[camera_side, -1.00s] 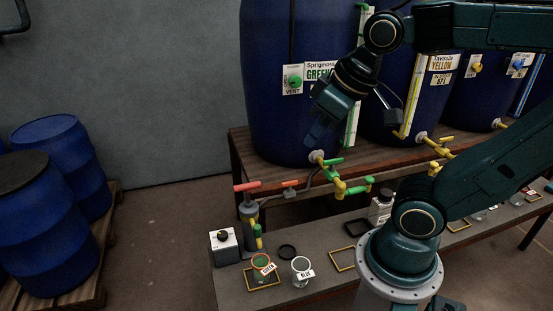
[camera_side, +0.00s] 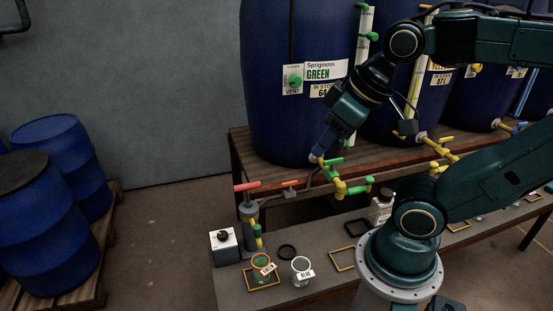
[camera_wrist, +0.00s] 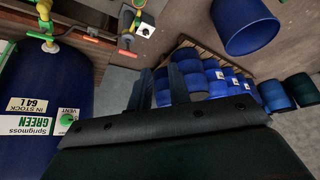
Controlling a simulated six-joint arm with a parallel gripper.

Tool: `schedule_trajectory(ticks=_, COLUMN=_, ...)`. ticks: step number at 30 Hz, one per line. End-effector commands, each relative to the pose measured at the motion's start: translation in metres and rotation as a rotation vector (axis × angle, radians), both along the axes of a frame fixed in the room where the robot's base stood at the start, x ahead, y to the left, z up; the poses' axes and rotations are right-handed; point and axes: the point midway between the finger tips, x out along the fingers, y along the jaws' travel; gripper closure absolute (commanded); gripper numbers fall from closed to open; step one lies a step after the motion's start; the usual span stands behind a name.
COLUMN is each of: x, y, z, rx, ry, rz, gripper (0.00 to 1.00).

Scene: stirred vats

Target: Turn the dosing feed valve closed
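No label marks the dosing feed valve in these frames. A small red handle (camera_side: 290,184) sits on the grey pipe between the green vat's outlet and the dosing unit; it also shows in the wrist view (camera_wrist: 90,38). A longer red handle (camera_side: 247,186) tops the grey dosing unit beside it, also in the wrist view (camera_wrist: 126,53). My gripper (camera_side: 320,154) is in front of the green vat's lower wall, above and right of the small red handle. In the wrist view my gripper (camera_wrist: 157,88) has its fingers apart with nothing between them.
The blue Sprigmoss green vat (camera_side: 290,120) stands on a wooden bench behind. Its yellow outlet pipe (camera_side: 340,187) with green handles is just below my gripper.

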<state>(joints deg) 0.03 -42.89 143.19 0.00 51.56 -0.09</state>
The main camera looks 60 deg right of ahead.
Motion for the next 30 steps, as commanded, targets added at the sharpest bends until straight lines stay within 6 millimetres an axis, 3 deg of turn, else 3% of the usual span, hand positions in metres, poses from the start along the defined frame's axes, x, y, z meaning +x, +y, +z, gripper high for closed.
schedule_trajectory(ticks=2, x=0.002, y=-0.001, z=0.001, rx=-0.004, ry=0.003, rz=0.003, gripper=0.65)
schedule_trajectory(ticks=8, x=0.017, y=-0.007, z=0.004, rx=-0.03, ry=0.026, rz=0.024, gripper=0.65)
schedule_trajectory(ticks=14, x=0.047, y=-0.021, z=0.007, rx=-0.079, ry=0.071, rz=0.076, gripper=0.65)
schedule_trajectory(ticks=23, x=0.101, y=-0.056, z=-0.001, rx=-0.151, ry=0.154, rz=0.176, gripper=0.65)
schedule_trajectory(ticks=30, x=0.142, y=-0.092, z=-0.019, rx=-0.192, ry=0.221, rz=0.263, gripper=0.65)
